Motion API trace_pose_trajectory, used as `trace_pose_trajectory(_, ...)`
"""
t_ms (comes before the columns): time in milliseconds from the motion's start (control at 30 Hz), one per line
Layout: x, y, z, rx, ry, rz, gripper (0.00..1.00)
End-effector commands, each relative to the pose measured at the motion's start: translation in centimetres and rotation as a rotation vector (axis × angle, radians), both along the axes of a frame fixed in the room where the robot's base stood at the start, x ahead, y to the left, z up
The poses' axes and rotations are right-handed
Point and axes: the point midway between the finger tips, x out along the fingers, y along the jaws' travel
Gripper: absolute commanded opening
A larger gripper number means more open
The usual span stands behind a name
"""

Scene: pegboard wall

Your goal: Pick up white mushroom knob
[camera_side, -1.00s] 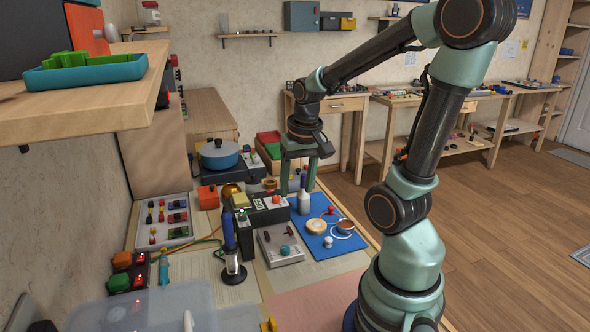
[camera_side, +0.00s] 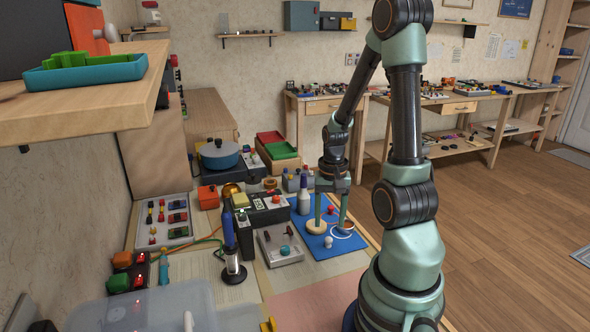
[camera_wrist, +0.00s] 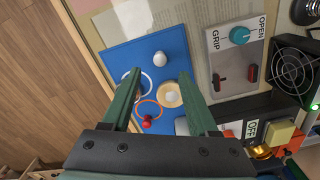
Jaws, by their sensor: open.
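The white mushroom knob (camera_side: 328,242) stands on the blue mat (camera_side: 312,242) near its front edge. In the wrist view the knob (camera_wrist: 160,58) lies beyond my fingertips, roughly centred between them. My gripper (camera_side: 331,223) points down over the mat, just behind the knob in the side view. Whether the fingertips touch the mat cannot be told.
A pale wooden disc (camera_wrist: 172,93), a red knob (camera_wrist: 147,119), a white ring and an orange ring share the mat. The grey panel with a teal dial (camera_side: 285,250) stands left of the mat in the side view. A white bottle (camera_side: 303,201) stands behind.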

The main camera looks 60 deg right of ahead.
Motion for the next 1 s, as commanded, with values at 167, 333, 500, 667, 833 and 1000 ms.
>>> trace_pose_trajectory(167, -0.2, 0.4, -1.5, 0.005, 0.004, 0.001, 0.6)
trace_pose_trajectory(333, -0.4, 0.7, -3.7, 0.005, 0.004, 0.0, 0.6)
trace_pose_trajectory(500, -0.3, 0.6, -5.0, 0.002, 0.002, 0.0, 0.6)
trace_pose_trajectory(667, -0.3, 0.6, -5.2, 0.0, 0.0, 0.001, 0.6)
trace_pose_trajectory(833, -0.3, 0.5, -5.2, 0.0, 0.0, 0.001, 0.52)
trace_pose_trajectory(1000, -0.3, 0.6, -5.2, 0.0, 0.0, 0.001, 0.0)
